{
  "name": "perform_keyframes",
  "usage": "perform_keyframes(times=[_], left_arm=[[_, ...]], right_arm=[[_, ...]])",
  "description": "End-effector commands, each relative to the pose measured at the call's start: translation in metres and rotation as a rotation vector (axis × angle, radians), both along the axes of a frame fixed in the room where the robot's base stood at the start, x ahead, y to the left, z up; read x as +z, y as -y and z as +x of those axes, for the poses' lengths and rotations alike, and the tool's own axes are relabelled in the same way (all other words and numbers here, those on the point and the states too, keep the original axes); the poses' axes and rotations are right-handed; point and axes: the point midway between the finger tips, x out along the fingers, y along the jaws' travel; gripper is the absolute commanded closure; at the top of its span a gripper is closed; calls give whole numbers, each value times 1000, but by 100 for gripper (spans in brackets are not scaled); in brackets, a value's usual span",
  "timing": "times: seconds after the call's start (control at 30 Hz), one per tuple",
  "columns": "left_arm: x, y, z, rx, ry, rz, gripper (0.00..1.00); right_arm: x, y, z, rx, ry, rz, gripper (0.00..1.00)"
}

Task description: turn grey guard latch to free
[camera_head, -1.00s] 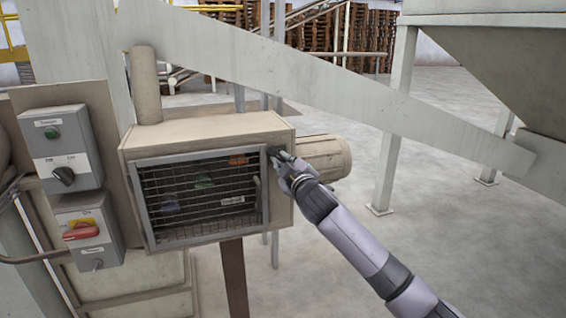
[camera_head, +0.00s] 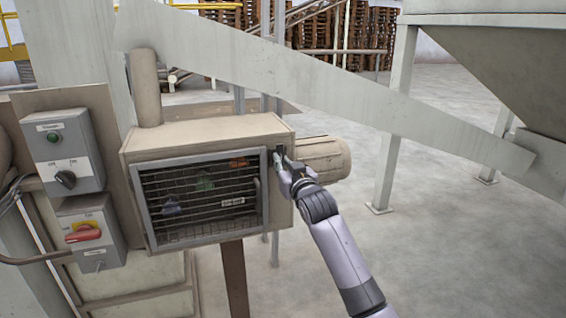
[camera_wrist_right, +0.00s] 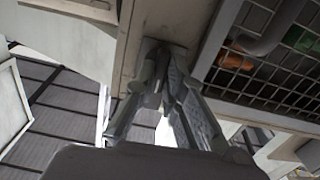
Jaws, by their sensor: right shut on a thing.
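The grey guard latch (camera_head: 278,153) is a small piece at the upper right corner of the mesh guard, on the front face of a beige box. My right gripper (camera_head: 284,165) is at the latch. In the right wrist view its two fingers (camera_wrist_right: 163,85) come together at the latch (camera_wrist_right: 155,56) and are shut on it, and they hide much of it. The latch looks roughly upright in the head view. The mesh guard (camera_head: 150,205) has a grey frame and sits flat against the box. My left gripper is not in view.
Left of the guard are a grey switch box with a black knob (camera_head: 65,180) and one with a red handle (camera_head: 83,235). A round motor-like cylinder (camera_head: 325,158) sticks out right of the box. A sloping beam (camera_head: 330,80) passes above. Open floor lies to the right.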

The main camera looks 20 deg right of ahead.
Motion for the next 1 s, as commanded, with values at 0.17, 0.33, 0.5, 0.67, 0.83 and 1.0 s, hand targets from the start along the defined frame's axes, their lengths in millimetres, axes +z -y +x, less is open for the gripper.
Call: perform_keyframes(times=[0.17, 0.33, 0.5, 0.67, 0.83, 1.0], left_arm=[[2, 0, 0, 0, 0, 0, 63], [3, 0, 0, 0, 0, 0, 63], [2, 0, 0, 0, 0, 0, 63], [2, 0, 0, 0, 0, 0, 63], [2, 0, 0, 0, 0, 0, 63], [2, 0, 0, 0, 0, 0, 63]], right_arm=[[-2, -1, 0, 0, -7, 48, 100], [-2, 0, 0, 0, -6, 65, 100], [-2, 0, 0, 0, -6, 68, 100], [-2, 0, 0, 0, -6, 68, 100], [-1, 0, 0, 0, -5, 67, 80], [-1, 0, 0, 0, -4, 66, 69]])
